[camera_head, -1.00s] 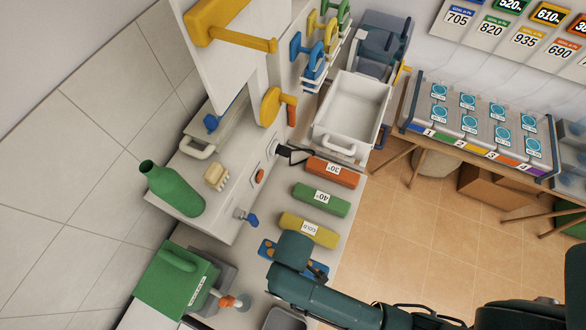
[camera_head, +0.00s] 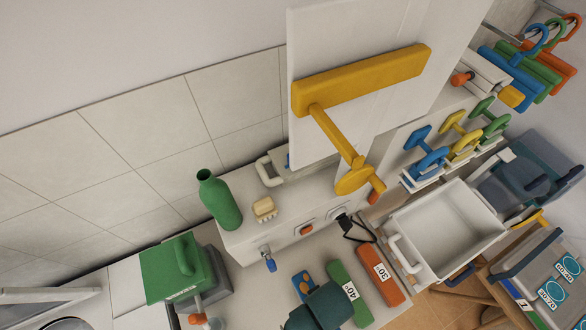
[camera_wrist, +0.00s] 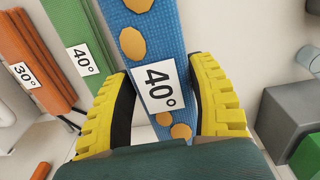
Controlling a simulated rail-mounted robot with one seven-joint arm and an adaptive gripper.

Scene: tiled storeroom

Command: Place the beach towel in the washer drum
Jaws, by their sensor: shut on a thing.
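The beach towel (camera_wrist: 150,38) is a blue roll with orange dots and a white 40° label. In the wrist view it lies between the yellow ribbed fingers of my gripper (camera_wrist: 160,95), which are shut on it. In the head view the blue towel end (camera_head: 302,286) shows beside my dark green wrist, which hides the rest of it and the fingertips. A white machine with a dark-rimmed round part (camera_head: 66,324) is cut off at the lower left of the head view; it may be the washer. The inside of the drum is not visible.
A green 40° roll (camera_head: 342,283) and an orange 30° roll (camera_head: 379,276) lie beside the towel. A green box (camera_head: 178,268), green bottle (camera_head: 220,200) and white tray (camera_head: 445,232) stand around. The yellow arm-like fixture (camera_head: 360,80) projects above the counter.

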